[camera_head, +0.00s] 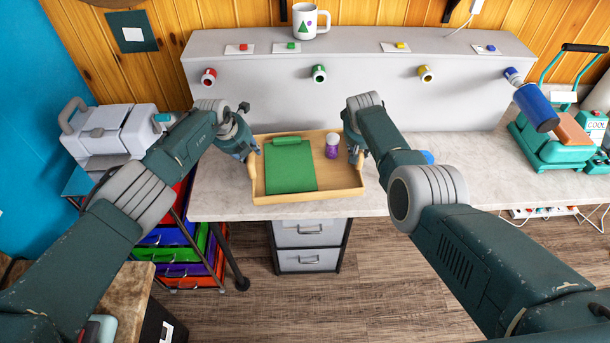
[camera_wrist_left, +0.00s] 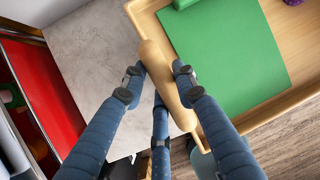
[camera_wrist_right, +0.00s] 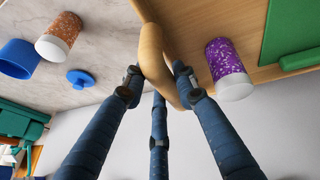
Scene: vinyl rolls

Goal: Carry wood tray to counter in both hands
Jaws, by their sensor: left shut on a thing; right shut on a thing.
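The wood tray (camera_head: 310,197) is level at the counter (camera_head: 445,185), near its front edge. I cannot tell whether it rests on the counter or hangs just above it. It carries a green sheet with a rolled end (camera_head: 290,172) and a purple jar with a white cap (camera_head: 332,150). My left gripper (camera_head: 247,152) is shut around the tray's left handle, which also shows in the left wrist view (camera_wrist_left: 165,85). My right gripper (camera_head: 355,152) is shut around the right handle, seen in the right wrist view (camera_wrist_right: 157,60).
A copper glitter jar (camera_wrist_right: 62,32), a blue container (camera_wrist_right: 20,58) and a blue lid (camera_wrist_right: 80,78) are right of the tray. A teal press (camera_head: 560,140) stands far right, a white machine (camera_head: 115,130) left.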

